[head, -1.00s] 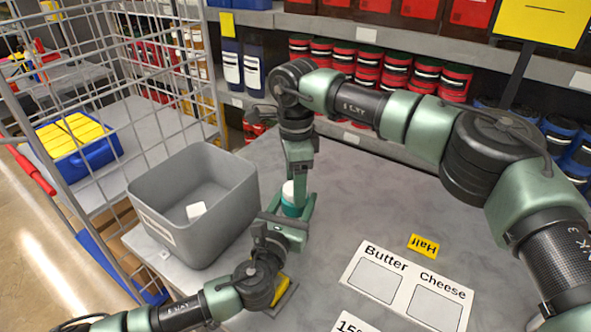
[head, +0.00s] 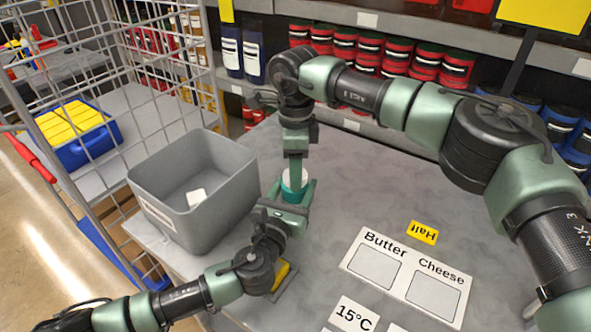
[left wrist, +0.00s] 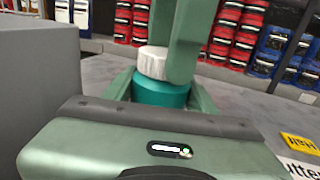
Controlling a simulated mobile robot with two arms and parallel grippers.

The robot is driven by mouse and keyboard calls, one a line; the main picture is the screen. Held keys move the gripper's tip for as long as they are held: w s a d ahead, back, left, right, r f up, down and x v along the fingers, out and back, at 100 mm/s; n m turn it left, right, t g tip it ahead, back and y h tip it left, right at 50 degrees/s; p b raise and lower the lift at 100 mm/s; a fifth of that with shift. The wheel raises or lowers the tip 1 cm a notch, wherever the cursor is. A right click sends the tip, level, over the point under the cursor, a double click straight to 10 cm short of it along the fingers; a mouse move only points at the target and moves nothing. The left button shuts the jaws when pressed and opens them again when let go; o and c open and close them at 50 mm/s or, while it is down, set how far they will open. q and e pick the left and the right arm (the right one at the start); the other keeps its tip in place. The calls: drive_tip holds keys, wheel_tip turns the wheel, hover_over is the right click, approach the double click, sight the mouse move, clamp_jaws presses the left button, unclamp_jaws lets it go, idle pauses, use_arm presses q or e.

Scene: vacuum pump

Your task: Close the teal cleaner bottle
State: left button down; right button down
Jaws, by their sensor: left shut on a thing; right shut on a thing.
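The teal cleaner bottle (head: 291,190) stands upright on the grey table, right of the bin. It also shows in the left wrist view (left wrist: 160,93). A white ribbed cap (left wrist: 153,62) sits at its top. My left gripper (head: 293,197) is shut around the bottle's body from the near side, low over the table. My right gripper (head: 294,172) reaches down from above and is shut on the cap, with its fingers (left wrist: 178,62) partly covering it. The contact between cap and neck is hard to see.
A grey bin (head: 225,190) with a small white item stands close on the left. A wire cart (head: 85,85) is beyond it. Label cards (head: 408,275) and a yellow Half tag (head: 423,232) lie to the right. Shelves of red jars (head: 400,58) are behind.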

drive_tip(key=m, duration=0.4)
drive_tip(key=shift+m, duration=0.4)
drive_tip(key=m, duration=0.4)
drive_tip(key=shift+m, duration=0.4)
drive_tip(key=c, duration=0.6)
unclamp_jaws()
wheel_tip(320, 180, up, 12)
use_arm(q)
drive_tip(key=shift+c, duration=2.1)
unclamp_jaws()
drive_tip(key=shift+s, duration=0.1)
use_arm(e)
drive_tip(key=shift+f, duration=0.1)
